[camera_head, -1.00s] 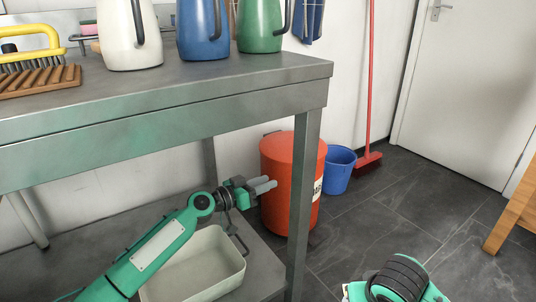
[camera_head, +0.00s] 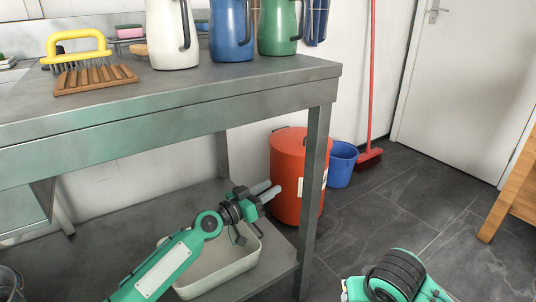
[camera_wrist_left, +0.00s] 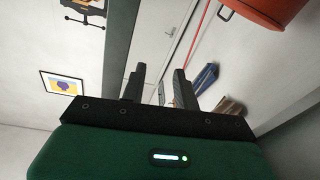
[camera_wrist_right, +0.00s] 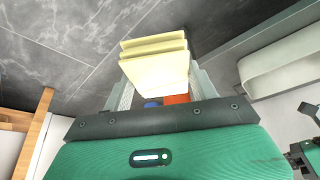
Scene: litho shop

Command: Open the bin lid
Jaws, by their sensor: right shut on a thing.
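The red bin (camera_head: 291,205) stands on the floor behind the bench's right front leg, with its lid (camera_head: 301,141) lying flat on top. Part of the bin also shows at the upper right of the left wrist view (camera_wrist_left: 268,14). My left gripper (camera_head: 267,194) is just left of the bin in the head view; I cannot tell whether it touches. Its fingers stand apart with nothing between them in the left wrist view. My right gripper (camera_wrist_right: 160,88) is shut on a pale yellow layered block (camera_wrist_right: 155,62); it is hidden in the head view.
A steel bench (camera_head: 190,95) with jugs and a brush stands above my left arm. A pale tray (camera_head: 225,275) lies on its lower shelf. A blue bucket (camera_head: 341,165) and red broom (camera_head: 369,155) are right of the bin.

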